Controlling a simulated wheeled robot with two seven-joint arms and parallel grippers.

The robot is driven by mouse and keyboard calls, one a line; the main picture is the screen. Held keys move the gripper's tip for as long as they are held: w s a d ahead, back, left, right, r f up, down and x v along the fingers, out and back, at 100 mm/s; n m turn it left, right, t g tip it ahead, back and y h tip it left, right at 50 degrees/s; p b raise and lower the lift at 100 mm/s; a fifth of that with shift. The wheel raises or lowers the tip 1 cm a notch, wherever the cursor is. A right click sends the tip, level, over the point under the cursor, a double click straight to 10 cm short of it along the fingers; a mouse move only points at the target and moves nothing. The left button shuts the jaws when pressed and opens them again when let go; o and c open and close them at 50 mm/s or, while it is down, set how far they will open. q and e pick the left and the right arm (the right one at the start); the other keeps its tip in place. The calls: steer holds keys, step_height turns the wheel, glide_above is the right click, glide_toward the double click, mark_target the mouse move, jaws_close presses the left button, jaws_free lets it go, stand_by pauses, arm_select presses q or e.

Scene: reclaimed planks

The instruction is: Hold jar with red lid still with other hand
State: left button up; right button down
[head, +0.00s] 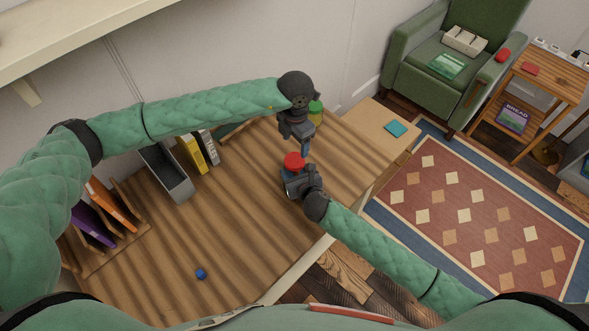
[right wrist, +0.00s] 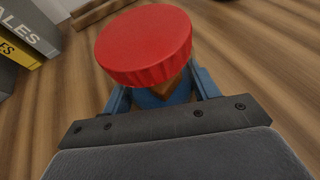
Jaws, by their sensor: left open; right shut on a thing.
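The jar's red lid (head: 294,160) shows above the wooden desk, in the middle of the head view. In the right wrist view the jar with red lid (right wrist: 145,45) stands between the fingers, its body mostly hidden under the lid. My right gripper (head: 294,182) is shut on the jar below the lid; its blue fingers also show in the right wrist view (right wrist: 160,95). My left gripper (head: 305,148) is above and just beside the lid, pointing down, open and empty. I cannot tell whether it touches the lid.
A green bottle (head: 315,112) stands behind my left gripper. A grey bin (head: 168,174), yellow and grey binders (head: 192,154) and a wooden rack (head: 130,232) line the desk's back and left. A small blue ball (head: 201,273) lies in front. The desk's middle is clear.

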mark_target(295, 160)
arm_select(q)
steer(key=shift+a+n, duration=0.1)
steer(key=shift+n, duration=0.6)
steer(key=shift+f, duration=0.1)
steer(key=shift+f, duration=3.9)
steer(key=c, duration=0.8)
steer(key=shift+m, duration=0.9)
steer(key=o, duration=1.2)
steer(key=shift+c, duration=0.2)
